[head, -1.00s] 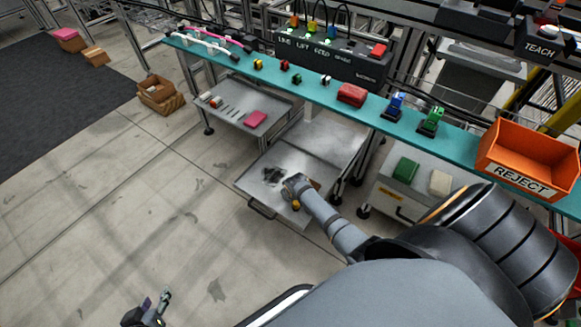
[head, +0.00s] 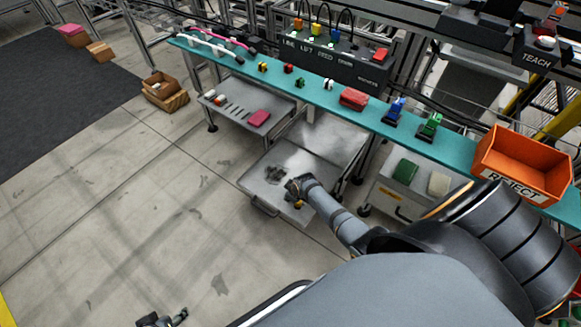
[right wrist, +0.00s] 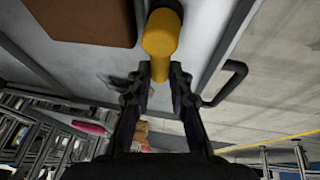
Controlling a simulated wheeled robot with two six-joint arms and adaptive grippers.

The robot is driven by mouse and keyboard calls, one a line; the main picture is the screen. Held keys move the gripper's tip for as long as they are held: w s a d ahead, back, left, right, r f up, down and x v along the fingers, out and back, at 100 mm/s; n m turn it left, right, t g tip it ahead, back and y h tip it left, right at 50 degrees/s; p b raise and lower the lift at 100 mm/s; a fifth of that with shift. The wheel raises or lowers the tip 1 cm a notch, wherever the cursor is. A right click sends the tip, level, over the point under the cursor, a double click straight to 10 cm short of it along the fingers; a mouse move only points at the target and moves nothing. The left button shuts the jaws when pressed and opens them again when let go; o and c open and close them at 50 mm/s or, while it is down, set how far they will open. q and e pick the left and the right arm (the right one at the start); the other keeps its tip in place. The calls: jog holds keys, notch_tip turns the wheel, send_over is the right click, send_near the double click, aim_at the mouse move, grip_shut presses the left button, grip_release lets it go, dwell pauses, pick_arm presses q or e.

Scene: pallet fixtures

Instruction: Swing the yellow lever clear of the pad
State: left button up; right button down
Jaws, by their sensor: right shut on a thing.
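The yellow lever (right wrist: 162,38) is at the top middle of the right wrist view, over a pale metal surface. Its narrow lower end is between the fingertips of my right gripper (right wrist: 160,82), which is shut on it. A flat brown pad (right wrist: 85,20) lies to the left of the lever in that view, cut by the top edge. In the head view a bit of the lever (head: 298,204) shows beside my right gripper (head: 293,190), and my arm hides most of the pad's area. My left gripper (head: 165,319) is at the bottom edge, partly cut off and empty-looking, its opening unclear.
The metal tray (head: 258,184) has a dark handle at its front edge. Above it a teal shelf (head: 330,97) carries small coloured parts, a red block and an orange REJECT bin (head: 525,160). Open floor lies to the left.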

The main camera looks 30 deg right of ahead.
dwell(0.5)
jog(key=c, duration=1.2)
grip_release()
jog(key=shift+r, duration=0.1)
jog(key=v, duration=1.2)
